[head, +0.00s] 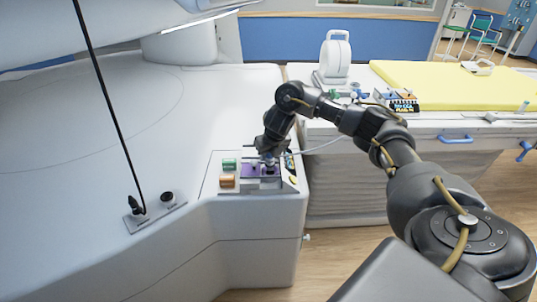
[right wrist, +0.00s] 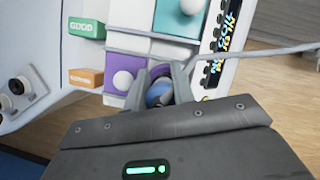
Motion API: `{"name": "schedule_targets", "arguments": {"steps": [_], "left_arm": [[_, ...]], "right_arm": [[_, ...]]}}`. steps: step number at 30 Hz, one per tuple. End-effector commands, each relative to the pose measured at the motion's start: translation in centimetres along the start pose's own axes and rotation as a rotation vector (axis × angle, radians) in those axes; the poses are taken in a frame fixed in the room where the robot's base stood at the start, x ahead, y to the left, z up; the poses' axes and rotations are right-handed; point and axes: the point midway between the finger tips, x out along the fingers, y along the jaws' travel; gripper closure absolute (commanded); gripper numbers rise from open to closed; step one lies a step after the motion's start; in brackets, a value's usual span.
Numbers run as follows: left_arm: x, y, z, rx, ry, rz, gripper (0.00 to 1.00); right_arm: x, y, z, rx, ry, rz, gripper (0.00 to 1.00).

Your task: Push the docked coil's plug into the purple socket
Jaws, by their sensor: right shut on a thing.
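My right gripper (head: 268,155) is shut on a blue-grey plug (right wrist: 157,95) at the socket panel on the magnet's front corner. In the right wrist view the right gripper (right wrist: 162,82) has a finger on each side of the plug. A purple socket face (right wrist: 124,73) with a white round knob lies just beside the fingers. It also shows in the head view (head: 249,171). A purple rim shows just beyond the plug; whether the plug sits in it I cannot tell. A grey cable (right wrist: 250,58) runs right from the gripper. A white coil (head: 334,58) stands at the bed's end. My left gripper is out of view.
Green (head: 229,164) and orange (head: 227,181) labelled blocks sit left of the purple face. The yellow-padded bed (head: 450,85) is at right. A black hanging cord (head: 110,110) meets a small plate (head: 155,216) at left.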

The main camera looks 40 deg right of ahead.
Motion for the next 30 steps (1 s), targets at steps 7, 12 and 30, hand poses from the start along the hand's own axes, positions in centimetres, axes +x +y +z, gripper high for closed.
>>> {"name": "schedule_targets", "arguments": {"steps": [7, 12, 30], "left_arm": [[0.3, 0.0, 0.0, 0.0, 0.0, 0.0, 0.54], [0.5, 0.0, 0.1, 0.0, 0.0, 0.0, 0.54], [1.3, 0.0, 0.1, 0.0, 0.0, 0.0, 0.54]], "right_arm": [[0.5, 0.0, -0.2, 0.0, 0.0, 0.0, 1.0], [0.8, 0.0, -0.3, 0.0, 0.0, 0.0, 1.0], [1.9, 0.0, -0.8, 0.0, 0.0, 0.0, 1.0]]}}
